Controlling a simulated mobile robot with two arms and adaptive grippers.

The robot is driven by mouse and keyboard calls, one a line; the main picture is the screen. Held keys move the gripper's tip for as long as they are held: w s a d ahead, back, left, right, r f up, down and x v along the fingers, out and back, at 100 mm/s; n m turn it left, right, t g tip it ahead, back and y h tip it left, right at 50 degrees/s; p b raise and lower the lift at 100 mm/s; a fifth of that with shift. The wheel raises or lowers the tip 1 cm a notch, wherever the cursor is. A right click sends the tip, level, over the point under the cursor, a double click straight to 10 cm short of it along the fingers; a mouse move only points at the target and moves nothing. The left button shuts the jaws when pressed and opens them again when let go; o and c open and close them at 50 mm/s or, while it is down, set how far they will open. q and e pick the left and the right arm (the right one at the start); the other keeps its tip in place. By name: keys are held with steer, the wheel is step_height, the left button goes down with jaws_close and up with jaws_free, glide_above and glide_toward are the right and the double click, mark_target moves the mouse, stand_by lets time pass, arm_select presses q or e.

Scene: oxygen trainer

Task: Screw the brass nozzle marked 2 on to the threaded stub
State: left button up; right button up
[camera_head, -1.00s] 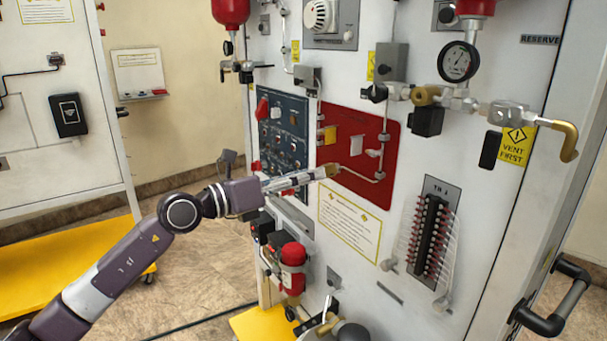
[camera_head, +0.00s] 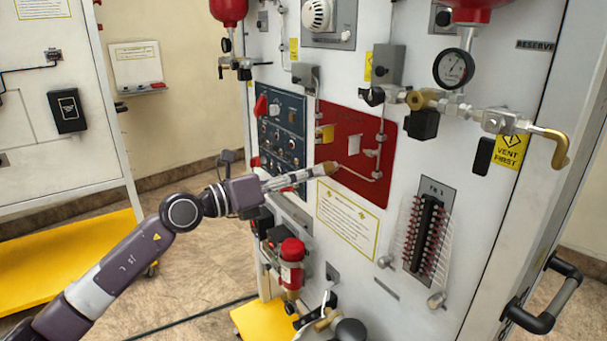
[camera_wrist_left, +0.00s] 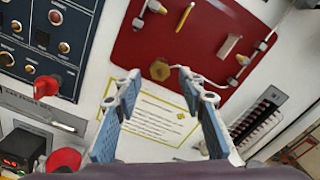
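A brass hex nozzle (camera_wrist_left: 159,71) shows in the left wrist view at the lower edge of the red panel. In the head view it (camera_head: 328,169) is at the tip of my left gripper, by the end of a thin pipe. No number can be read on it. My left gripper (camera_head: 315,174) reaches in from the left. In the left wrist view its two fingers (camera_wrist_left: 156,77) are apart, with the nozzle in the gap just beyond their tips and clear space on both sides. The threaded stub cannot be made out. My right gripper is not in view.
The red panel (camera_head: 350,118) carries thin pipes and fittings. A blue switch panel (camera_head: 281,112) with red knobs is to its left. A yellow-bordered notice (camera_head: 347,220) is below. A red bottle (camera_head: 291,263) hangs under my left gripper. A pipe with a gauge (camera_head: 454,67) juts out upper right.

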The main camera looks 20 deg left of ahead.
arm_select(q)
steer(key=shift+p+x, duration=1.15)
steer(key=shift+x, duration=0.8)
steer(key=shift+p, duration=0.35)
